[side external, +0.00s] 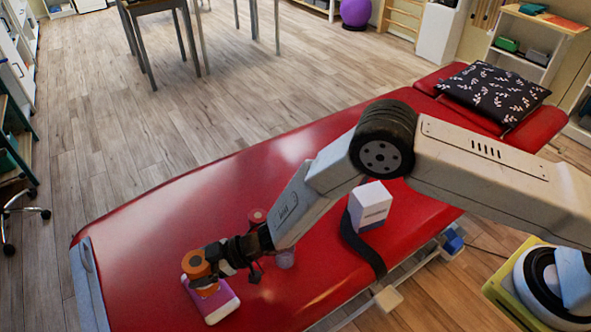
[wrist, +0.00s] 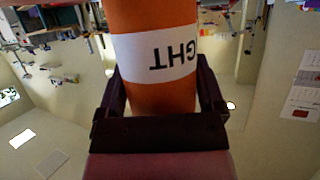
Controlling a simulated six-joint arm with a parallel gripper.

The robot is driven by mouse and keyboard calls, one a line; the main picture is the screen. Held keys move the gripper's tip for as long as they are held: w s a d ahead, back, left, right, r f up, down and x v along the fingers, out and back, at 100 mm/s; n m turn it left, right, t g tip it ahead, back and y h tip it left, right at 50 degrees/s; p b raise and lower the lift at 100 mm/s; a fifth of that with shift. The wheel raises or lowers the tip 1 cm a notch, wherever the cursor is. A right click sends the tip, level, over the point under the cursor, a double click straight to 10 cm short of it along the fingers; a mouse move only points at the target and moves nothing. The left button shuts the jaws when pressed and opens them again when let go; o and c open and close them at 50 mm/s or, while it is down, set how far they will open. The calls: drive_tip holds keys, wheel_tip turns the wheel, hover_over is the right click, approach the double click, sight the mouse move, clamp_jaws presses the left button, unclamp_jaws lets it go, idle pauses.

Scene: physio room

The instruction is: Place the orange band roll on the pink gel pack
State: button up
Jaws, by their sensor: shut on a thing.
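The orange band roll (side external: 196,265) stands roughly upright at the far-left end of the pink gel pack (side external: 222,303), which lies on the red treatment table. I cannot tell whether the roll touches the pack or hangs just above it. My gripper (side external: 208,262) reaches in from the right and is shut on the roll. In the wrist view the roll (wrist: 150,98), with a white label reading "GHT" upside down, fills the space between both fingers (wrist: 165,90). The roll and gripper hide part of the pack.
A white box (side external: 370,203) stands on the table with a dark strap (side external: 361,246) beside it. A red roll (side external: 257,216) and a small pale purple thing (side external: 285,258) are close behind my wrist. A patterned cushion (side external: 495,97) lies at the far end. The table's left part is clear.

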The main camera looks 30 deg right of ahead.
drive_tip(key=shift+f, duration=0.65)
drive_tip(key=shift+f, duration=0.1)
drive_tip(key=o, duration=1.3)
drive_tip(key=shift+f, duration=0.1)
drive_tip(key=shift+d+r, duration=0.1)
drive_tip(key=shift+r, duration=0.1)
drive_tip(key=v, duration=1.2)
drive_tip(key=shift+w, duration=0.1)
